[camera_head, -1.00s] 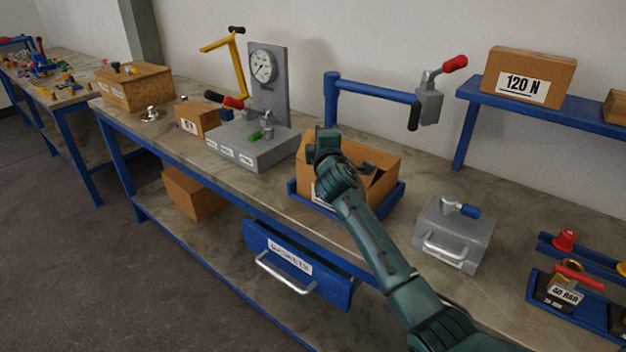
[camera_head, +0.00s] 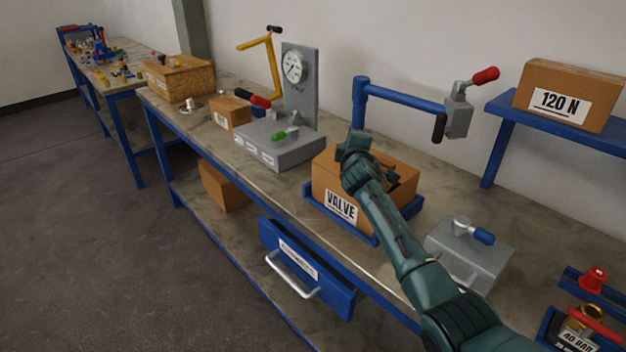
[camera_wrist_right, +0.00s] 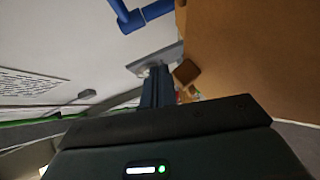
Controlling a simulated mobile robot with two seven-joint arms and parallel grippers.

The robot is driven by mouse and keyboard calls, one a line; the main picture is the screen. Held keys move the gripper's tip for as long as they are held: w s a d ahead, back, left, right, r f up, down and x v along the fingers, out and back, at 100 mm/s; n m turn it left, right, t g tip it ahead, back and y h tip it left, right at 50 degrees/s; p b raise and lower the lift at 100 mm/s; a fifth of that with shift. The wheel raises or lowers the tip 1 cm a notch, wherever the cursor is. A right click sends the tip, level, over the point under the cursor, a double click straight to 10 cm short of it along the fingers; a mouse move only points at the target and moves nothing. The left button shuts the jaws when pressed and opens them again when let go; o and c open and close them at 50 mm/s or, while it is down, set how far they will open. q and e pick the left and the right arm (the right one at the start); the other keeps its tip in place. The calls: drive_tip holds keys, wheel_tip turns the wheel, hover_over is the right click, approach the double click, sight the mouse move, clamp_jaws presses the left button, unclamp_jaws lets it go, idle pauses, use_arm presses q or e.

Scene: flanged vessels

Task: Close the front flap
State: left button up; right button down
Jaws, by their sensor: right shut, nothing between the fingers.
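The open-topped cardboard box with the VALVE label (camera_head: 341,206) sits in a blue tray (camera_head: 374,239) on the workbench. My right gripper (camera_head: 355,145) is shut and empty, above the box's upper edge near its back left. My arm crosses the opening and hides much of it, so I cannot clearly make out the front flap. Dark shapes show in the opening beside my arm. In the right wrist view a large brown cardboard surface (camera_wrist_right: 255,60) fills the right side, close to the gripper. My left gripper is not in view.
A blue post with a swing arm (camera_head: 405,97) stands behind the box. A grey gauge unit (camera_head: 280,148) is to its left, a grey lidded case (camera_head: 470,250) to its right. A blue drawer (camera_head: 305,270) sticks out below the bench top.

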use_arm(q)
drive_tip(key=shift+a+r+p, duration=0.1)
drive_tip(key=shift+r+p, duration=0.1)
drive_tip(key=shift+p, duration=0.2)
use_arm(e)
drive_tip(key=shift+w+d+f+m+g, duration=0.2)
drive_tip(key=shift+d+f+m+g, duration=0.1)
drive_tip(key=shift+w+d+f, duration=0.1)
drive_tip(key=shift+f, duration=0.1)
idle(1.0)
idle(0.6)
